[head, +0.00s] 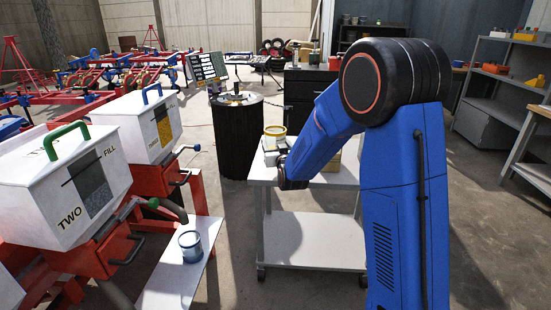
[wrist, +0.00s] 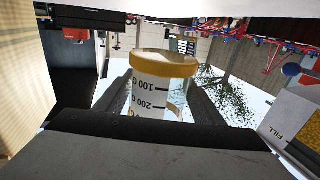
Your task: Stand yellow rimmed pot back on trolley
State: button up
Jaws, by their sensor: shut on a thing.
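The yellow rimmed pot (head: 275,131) is a clear, cup-like pot with a yellow band at its top. In the wrist view the pot (wrist: 163,92) stands between my two dark fingers, with printed marks of 100 and 200 upside down. My gripper (wrist: 160,103) is shut on it; in the head view my gripper (head: 277,148) is partly hidden behind my arm. The grey trolley (head: 318,254) has a pale top and a lower shelf. The pot shows over the top's far left corner; I cannot tell whether its base touches the top.
A blue-tinted pot (head: 190,246) stands on a white ledge (head: 170,285) at the lower left. White hopper boxes (head: 137,128) on red frames fill the left. A dark drum (head: 238,140) stands behind the trolley. Grey shelves (head: 497,95) stand at right.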

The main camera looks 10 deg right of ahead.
jog(key=shift+f, duration=2.85)
jog(key=shift+f, duration=0.15)
jog(key=o, duration=1.3)
